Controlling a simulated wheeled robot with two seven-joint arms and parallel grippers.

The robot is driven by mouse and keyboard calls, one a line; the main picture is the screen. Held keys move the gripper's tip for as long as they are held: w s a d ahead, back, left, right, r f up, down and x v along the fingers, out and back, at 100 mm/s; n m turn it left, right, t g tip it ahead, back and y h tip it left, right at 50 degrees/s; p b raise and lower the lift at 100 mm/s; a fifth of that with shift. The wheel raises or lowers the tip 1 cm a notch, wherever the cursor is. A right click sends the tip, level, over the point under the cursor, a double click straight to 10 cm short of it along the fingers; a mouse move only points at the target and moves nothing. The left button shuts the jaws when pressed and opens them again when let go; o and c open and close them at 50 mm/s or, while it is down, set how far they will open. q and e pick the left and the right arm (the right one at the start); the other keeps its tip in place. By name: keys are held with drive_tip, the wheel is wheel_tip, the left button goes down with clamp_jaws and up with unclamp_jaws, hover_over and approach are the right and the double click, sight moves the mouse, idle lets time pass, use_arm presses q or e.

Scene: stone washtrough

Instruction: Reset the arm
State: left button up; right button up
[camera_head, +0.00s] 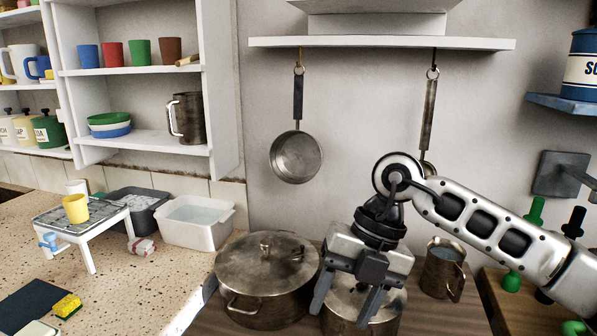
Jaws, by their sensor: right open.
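My right arm comes in from the right edge and bends down at its wrist. I cannot tell whether the fingers touch the pot. My left gripper is not in view.
A large lidded pot (262,285) stands just left of my right gripper, and a metal mug (441,272) stands right of it. Pans (296,157) hang behind. A white tub (197,224) and small white rack (85,225) are left.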

drive_tip(key=s+a+r+g+y, duration=0.1)
drive_tip(key=s+a+g+y, duration=0.1)
drive_tip(key=s+a+y, duration=0.3)
drive_tip(key=s+a+g+y, duration=0.2)
drive_tip(key=s+a+y, duration=0.1)
drive_tip(key=a+y, duration=0.45)
drive_tip(key=w+d+f+m+t+h, duration=0.2)
drive_tip(key=w+d+f+m+t, duration=0.25)
drive_tip(key=m+t, duration=0.8)
drive_tip(key=w+d+f+m+t+h, duration=0.35)
drive_tip(key=d+m+t, duration=0.25)
drive_tip(key=m+t, duration=0.6)
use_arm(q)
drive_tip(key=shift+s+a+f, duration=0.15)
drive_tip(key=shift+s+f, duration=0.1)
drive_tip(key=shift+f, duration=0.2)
use_arm(e)
drive_tip(key=s+d+f+m+g+h, duration=0.2)
drive_tip(key=s+d+f, duration=0.1)
drive_tip(key=s+f, duration=0.2)
drive_tip(key=s+d+f+m+g+h, duration=0.3)
drive_tip(key=s+d+f, duration=0.1)
drive_tip(key=f, duration=0.6)
drive_tip(key=s+d+f+m+g+h, duration=0.3)
drive_tip(key=s+f, duration=0.3)
drive_tip(key=f, duration=0.1)
drive_tip(key=shift+d+f, duration=0.15)
drive_tip(key=shift+d, duration=0.15)
